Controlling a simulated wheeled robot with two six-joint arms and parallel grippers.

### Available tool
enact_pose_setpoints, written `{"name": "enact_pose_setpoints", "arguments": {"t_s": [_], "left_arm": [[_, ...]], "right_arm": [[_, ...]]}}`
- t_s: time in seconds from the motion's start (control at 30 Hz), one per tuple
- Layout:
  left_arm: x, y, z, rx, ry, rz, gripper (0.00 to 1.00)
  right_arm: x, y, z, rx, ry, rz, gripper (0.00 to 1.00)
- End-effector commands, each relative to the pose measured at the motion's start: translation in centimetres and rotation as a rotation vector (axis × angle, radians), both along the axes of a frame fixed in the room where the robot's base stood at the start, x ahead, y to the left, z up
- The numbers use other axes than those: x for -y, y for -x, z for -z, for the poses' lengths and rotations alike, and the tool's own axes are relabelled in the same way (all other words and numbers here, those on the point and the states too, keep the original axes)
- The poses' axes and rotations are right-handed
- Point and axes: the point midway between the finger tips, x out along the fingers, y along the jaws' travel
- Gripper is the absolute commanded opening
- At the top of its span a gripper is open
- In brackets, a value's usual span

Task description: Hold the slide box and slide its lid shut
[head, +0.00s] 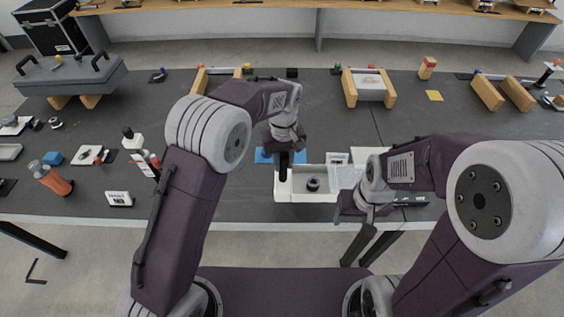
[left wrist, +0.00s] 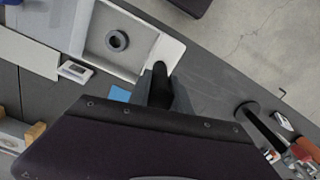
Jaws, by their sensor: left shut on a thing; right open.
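The white slide box (head: 300,197) lies on the dark table near its front edge. Its left part is open, with a small dark ring-shaped part (head: 313,184) inside, also seen in the left wrist view (left wrist: 117,41). A pale panel that looks like the lid (head: 346,176) covers the right part, partly hidden by my right arm. My left gripper (head: 284,174) is shut on the box's left end wall; in the left wrist view its fingers (left wrist: 160,78) meet that wall. My right gripper (head: 356,263) is open and empty, in front of the box's right end, apart from it.
A blue pad (head: 263,156) lies behind the box, with a small white label block (head: 337,158) to its right. An orange bottle (head: 52,180) and small items stand at the left. Wooden blocks (head: 370,86) stand further back. The table's middle is largely clear.

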Motion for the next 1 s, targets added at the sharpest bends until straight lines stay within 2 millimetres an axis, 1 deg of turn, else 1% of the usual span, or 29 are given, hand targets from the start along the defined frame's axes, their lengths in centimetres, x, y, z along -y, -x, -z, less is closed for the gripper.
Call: {"name": "enact_pose_setpoints", "arguments": {"t_s": [1.0], "left_arm": [[-9.2,-3.1,-0.2,0.0,0.0,-0.002,0.0]], "right_arm": [[0.0,0.0,-1.9,0.0,0.0,0.0,0.58]]}}
